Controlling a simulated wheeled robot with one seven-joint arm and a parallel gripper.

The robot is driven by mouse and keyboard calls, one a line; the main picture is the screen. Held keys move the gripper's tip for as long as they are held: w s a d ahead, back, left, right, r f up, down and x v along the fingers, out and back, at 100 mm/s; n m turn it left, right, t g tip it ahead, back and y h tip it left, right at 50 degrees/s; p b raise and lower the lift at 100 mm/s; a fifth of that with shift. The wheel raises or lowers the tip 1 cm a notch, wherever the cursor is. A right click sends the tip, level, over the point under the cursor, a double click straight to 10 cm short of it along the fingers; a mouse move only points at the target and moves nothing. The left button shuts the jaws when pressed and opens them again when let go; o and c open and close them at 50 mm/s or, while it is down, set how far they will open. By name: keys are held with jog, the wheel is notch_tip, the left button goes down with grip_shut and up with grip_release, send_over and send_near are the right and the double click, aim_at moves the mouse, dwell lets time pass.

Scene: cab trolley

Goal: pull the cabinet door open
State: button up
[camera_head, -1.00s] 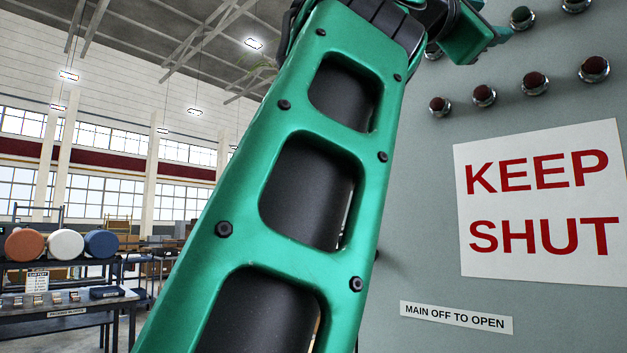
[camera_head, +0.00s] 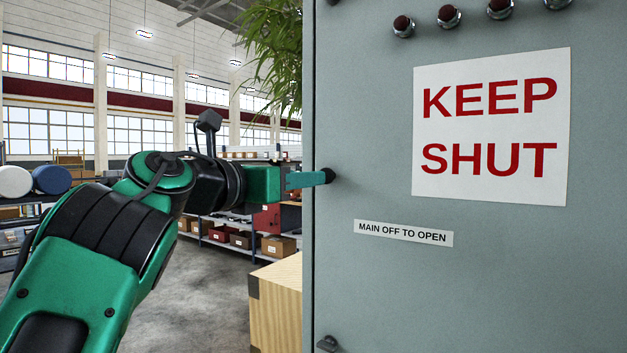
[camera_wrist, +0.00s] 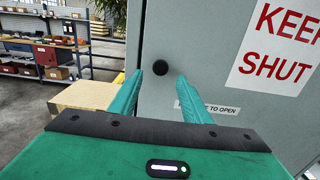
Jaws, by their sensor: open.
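The grey-green cabinet door (camera_head: 380,290) fills the right side of the head view and looks shut. A round black knob (camera_head: 328,175) sits near its left edge; it also shows in the wrist view (camera_wrist: 160,70). My gripper (camera_head: 312,179) points at the door from the left at knob height. In the wrist view my gripper (camera_wrist: 161,77) is open and empty, one finger on each side of the knob's line. The knob appears just beyond the fingertips, centred in the gap. I cannot tell whether the tips touch the door.
The door carries a KEEP SHUT sign (camera_head: 490,125), a MAIN OFF TO OPEN label (camera_head: 403,232) and several red buttons above. A dark fitting (camera_head: 327,343) is at its lower left. A wooden crate (camera_head: 278,305) stands left of the cabinet. Shelves are farther back; floor between is clear.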

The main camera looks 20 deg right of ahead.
jog(key=x, duration=0.6)
jog(key=shift+w+d, duration=0.25)
jog(key=shift+d, duration=0.05)
jog(key=shift+c, duration=0.6)
grip_shut()
